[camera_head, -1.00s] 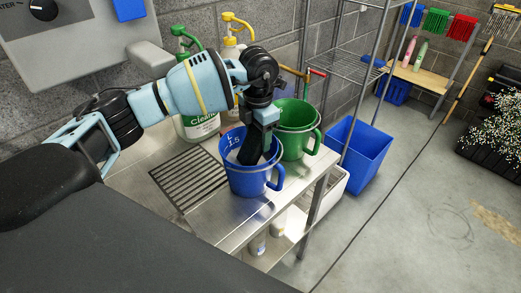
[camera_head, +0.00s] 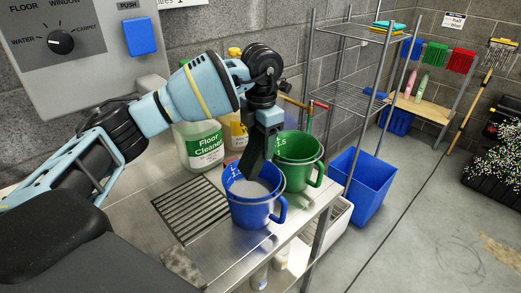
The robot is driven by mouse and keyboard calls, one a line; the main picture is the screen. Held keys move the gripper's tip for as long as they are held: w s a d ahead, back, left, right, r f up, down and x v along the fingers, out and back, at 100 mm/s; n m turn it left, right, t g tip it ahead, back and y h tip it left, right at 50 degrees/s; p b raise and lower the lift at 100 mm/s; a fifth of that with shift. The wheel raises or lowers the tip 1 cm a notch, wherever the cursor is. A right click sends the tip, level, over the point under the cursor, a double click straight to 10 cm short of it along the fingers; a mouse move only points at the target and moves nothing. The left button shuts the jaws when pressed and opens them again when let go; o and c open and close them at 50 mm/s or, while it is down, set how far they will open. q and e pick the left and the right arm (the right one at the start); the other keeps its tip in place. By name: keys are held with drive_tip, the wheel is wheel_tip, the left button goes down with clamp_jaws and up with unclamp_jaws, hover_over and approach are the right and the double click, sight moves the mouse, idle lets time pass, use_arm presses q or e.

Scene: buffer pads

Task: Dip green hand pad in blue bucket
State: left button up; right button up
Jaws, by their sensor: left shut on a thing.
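The blue bucket (camera_head: 254,212) stands on the metal counter with its handle to the right. A grey surface shows inside it. My left gripper (camera_head: 250,170) comes down over the bucket's back rim, its dark lower end above the grey surface. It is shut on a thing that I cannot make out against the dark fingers. I see no clearly green hand pad. My right gripper is not in view.
A green bucket (camera_head: 299,146) stands just behind and right of the blue one. Cleaner bottles (camera_head: 203,142) stand behind my left arm. A slotted drain (camera_head: 190,214) lies left of the blue bucket. A blue bin (camera_head: 362,183) stands right of the counter.

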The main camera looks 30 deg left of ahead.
use_arm(q)
drive_tip(key=shift+r, duration=3.2)
